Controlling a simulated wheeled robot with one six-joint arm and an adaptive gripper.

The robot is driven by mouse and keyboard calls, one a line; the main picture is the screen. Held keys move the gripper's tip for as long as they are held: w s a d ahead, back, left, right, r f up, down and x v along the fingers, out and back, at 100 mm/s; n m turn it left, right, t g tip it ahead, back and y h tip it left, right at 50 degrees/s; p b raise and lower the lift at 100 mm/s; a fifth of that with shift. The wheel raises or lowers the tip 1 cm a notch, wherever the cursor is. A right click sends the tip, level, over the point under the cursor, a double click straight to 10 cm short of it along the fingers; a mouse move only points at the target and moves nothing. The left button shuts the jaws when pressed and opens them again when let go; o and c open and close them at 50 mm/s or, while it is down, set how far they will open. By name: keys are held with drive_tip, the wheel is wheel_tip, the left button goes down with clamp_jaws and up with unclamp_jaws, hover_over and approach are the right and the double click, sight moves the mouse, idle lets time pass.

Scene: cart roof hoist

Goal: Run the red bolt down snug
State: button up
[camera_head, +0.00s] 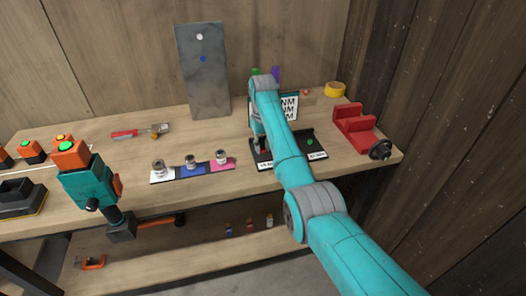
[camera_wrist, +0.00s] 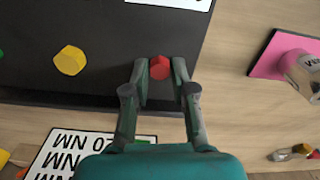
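The red bolt (camera_wrist: 159,67) has a hexagonal head and sits near the edge of a dark plate (camera_wrist: 108,35) in the wrist view. My gripper (camera_wrist: 160,68) has one fingertip on each side of the bolt head. Whether the fingers touch it or stand just clear cannot be told. A yellow bolt (camera_wrist: 69,60) and part of a green bolt (camera_wrist: 2,54) are on the same plate. In the head view the dark plate (camera_head: 291,159) lies on the bench with a green bolt (camera_head: 309,141), and my gripper (camera_head: 262,150) reaches its left side.
Sockets stand on a white mat (camera_head: 163,180), a blue mat (camera_head: 197,172) and a pink mat (camera_head: 227,167) left of the plate. A torque card (camera_head: 289,107) stands behind it. A red vise (camera_head: 355,127) is to the right, a teal power tool (camera_head: 88,185) at left.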

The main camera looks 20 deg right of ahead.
sight(263, 148)
drive_tip(key=shift+o, duration=0.6)
drive_tip(key=shift+r, duration=3.55)
